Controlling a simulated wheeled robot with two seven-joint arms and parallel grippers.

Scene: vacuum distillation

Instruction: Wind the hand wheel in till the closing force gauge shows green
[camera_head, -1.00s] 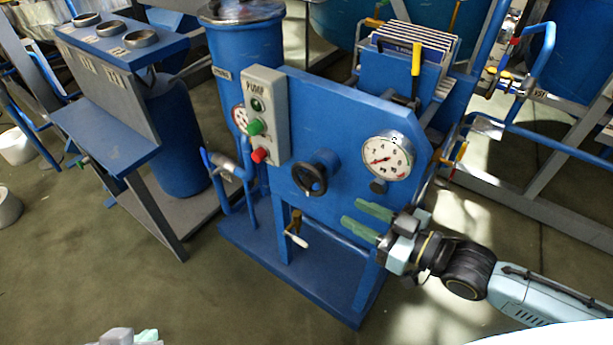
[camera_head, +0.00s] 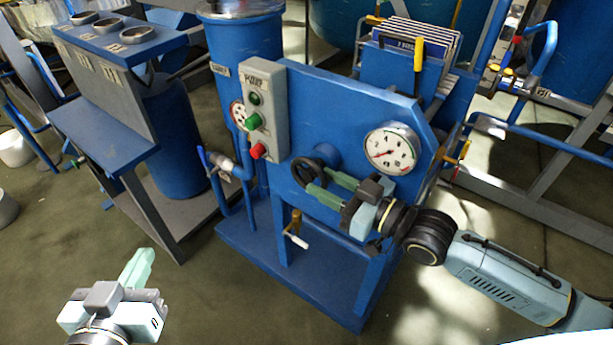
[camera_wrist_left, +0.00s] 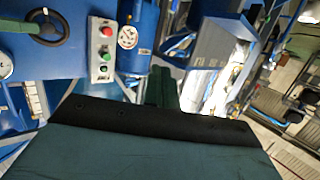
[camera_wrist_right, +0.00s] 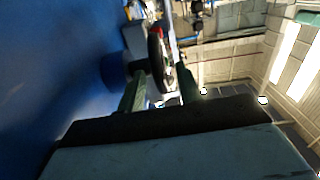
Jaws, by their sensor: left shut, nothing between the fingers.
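The black hand wheel (camera_head: 296,174) is on the front of the blue panel; it also shows in the left wrist view (camera_wrist_left: 47,26) and right wrist view (camera_wrist_right: 155,62). My right gripper (camera_head: 320,181) is open, its green fingertips at the wheel's right side. In the right wrist view the wheel rim lies between the fingers; contact cannot be told. The round white gauge (camera_head: 391,149) is right of the wheel, its red needle toward the lower left. My left gripper (camera_head: 146,256) is shut and empty, low at the left, away from the wheel.
A grey switch box (camera_head: 265,110) with green and red buttons is left of the wheel. A blue pipe with a valve (camera_head: 222,163) stands left of the panel. The floor in front is clear.

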